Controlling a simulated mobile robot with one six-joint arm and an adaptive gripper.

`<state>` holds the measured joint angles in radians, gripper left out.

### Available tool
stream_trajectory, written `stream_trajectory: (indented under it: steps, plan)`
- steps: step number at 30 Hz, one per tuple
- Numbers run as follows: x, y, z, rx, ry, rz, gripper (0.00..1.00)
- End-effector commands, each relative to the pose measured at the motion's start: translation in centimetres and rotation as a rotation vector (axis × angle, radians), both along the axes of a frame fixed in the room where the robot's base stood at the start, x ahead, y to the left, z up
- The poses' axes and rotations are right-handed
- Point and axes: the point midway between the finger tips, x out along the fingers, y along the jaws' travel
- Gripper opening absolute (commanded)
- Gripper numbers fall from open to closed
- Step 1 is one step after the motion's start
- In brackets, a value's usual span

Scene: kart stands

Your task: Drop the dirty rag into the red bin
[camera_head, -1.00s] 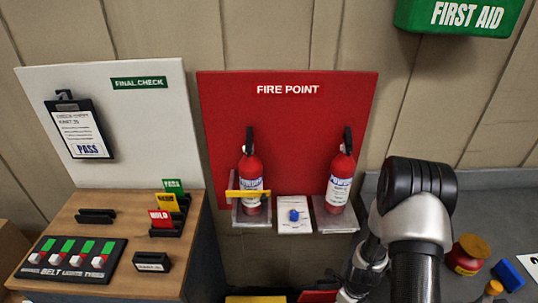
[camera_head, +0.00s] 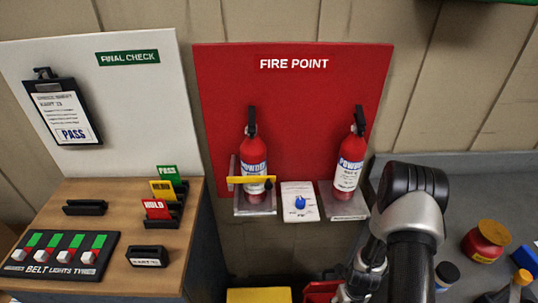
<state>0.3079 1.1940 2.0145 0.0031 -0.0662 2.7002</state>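No dirty rag shows in this view. A red edge (camera_head: 320,291) is cut off by the bottom of the picture, below the fire point board. It may be part of the red bin, but I cannot tell. My arm stands at the right of centre, with its links running down out of the picture. My gripper's fingers do not show, so I cannot see whether they hold anything.
A yellow object (camera_head: 258,295) sits beside the red edge. Two extinguishers (camera_head: 254,170) (camera_head: 348,172) stand on brackets at the red board (camera_head: 290,95). A wooden stand (camera_head: 120,225) is at left. A grey counter (camera_head: 470,190) at right holds a red jar (camera_head: 485,243) and other small items.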

Motion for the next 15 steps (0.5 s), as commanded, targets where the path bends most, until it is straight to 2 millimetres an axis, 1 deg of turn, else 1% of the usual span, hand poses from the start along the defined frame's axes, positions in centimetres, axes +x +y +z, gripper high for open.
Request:
stream_trajectory:
  steps: [1,3,10,11,15]
  plan:
    - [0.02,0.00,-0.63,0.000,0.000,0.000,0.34]
    - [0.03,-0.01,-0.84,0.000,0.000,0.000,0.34]
    - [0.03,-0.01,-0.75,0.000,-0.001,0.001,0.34]
    - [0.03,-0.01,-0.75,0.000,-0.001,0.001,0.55]
    - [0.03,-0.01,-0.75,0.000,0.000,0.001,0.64]
